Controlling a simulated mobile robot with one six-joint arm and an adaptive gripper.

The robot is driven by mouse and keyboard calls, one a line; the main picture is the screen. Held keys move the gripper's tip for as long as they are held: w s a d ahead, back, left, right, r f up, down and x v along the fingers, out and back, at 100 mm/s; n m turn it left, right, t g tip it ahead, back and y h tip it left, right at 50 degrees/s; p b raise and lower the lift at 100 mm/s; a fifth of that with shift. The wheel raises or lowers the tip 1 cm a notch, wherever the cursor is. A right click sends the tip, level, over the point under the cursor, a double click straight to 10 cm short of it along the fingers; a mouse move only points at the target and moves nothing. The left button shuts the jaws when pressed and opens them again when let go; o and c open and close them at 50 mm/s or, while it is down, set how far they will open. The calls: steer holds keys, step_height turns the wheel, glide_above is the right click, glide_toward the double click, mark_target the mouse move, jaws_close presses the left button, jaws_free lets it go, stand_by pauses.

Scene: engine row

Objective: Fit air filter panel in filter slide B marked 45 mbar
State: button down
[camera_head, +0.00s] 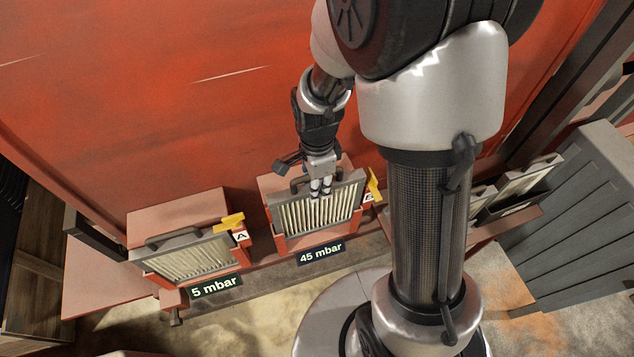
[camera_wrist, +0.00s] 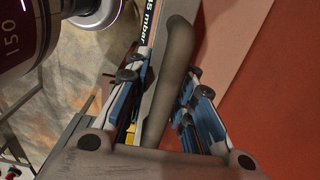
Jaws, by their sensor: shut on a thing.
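The filter slide B housing (camera_head: 281,243) is red, with a white B tag and the black "45 mbar" label (camera_head: 320,252) below it. A pleated air filter panel (camera_head: 316,214) with a grey frame stands in or just at this slide; I cannot tell how deep it sits. My gripper (camera_head: 320,190) is shut at its top edge. In the wrist view a grey handle bar (camera_wrist: 172,85) runs between the blue-and-black fingers (camera_wrist: 155,100), and part of the "45 mbar" label shows beyond it. A yellow latch (camera_head: 374,186) stands up at the right of slide B.
Slide A, marked "5 mbar" (camera_head: 215,287), stands to the left with its own panel (camera_head: 190,259) and a yellow latch (camera_head: 229,222). More panels (camera_head: 525,180) stand in a rack at the right, partly behind my arm. The red engine wall (camera_head: 170,110) rises close behind.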

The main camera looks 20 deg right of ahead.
steer(key=shift+f+b, duration=2.3)
steer(key=shift+f, duration=0.6)
steer(key=c, duration=1.3)
jaws_free()
steer(key=shift+r, duration=0.15)
step_height(320, 180, up, 12)
steer(key=shift+f, duration=0.1)
